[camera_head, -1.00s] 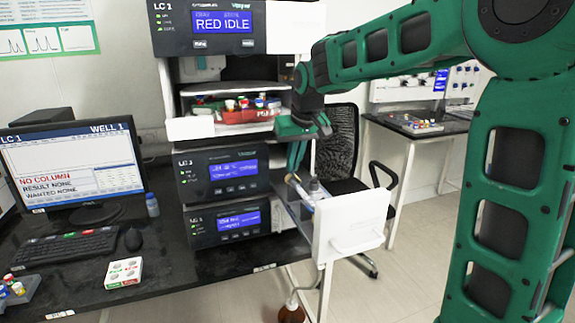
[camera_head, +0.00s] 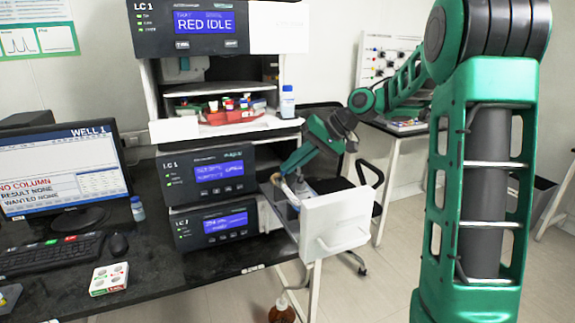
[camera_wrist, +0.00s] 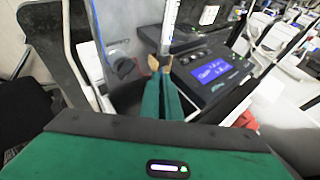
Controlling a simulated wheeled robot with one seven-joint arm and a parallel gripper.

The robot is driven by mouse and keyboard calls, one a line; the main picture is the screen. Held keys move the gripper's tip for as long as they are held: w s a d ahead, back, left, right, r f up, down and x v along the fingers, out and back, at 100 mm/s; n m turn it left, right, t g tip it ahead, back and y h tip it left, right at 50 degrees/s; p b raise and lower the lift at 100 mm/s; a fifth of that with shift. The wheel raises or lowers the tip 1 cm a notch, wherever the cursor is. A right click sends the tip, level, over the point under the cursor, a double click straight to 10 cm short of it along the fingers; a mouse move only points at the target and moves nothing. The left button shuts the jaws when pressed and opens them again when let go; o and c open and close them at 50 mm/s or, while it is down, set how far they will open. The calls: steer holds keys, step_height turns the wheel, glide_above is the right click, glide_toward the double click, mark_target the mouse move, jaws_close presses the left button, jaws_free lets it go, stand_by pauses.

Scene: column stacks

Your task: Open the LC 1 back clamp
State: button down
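The LC 1 stack has an open side tray with a white front panel (camera_head: 336,224). A pale tube-like part (camera_head: 290,192) shows in the tray, close to my gripper (camera_head: 281,174), which reaches down into it from the upper right. In the wrist view, my green fingers (camera_wrist: 162,66) are close together at a light upright tube (camera_wrist: 170,22), with small tan pieces at the tips. Whether they grip anything is unclear. A dark round knob (camera_wrist: 124,67) is left of the fingers. I cannot make out the back clamp; the fingers may hide it.
The LC 1 display (camera_head: 205,22) reads RED IDLE. A monitor (camera_head: 62,170) on the black bench shows NO COLUMN. A blue-capped bottle (camera_head: 287,102) stands beside the red tray (camera_head: 232,115). A black chair (camera_head: 330,165) is behind my forearm. A brown bottle (camera_head: 281,311) stands below.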

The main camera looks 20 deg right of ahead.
steer(key=shift+d+f+y, duration=0.25)
steer(key=shift+d+y, duration=0.05)
steer(key=shift+y, duration=0.1)
stand_by(0.3)
steer(key=c, duration=2)
jaws_free()
steer(key=shift+f, duration=0.1)
steer(key=v, duration=1)
steer(key=shift+d, duration=0.25)
steer(key=shift+s, duration=0.1)
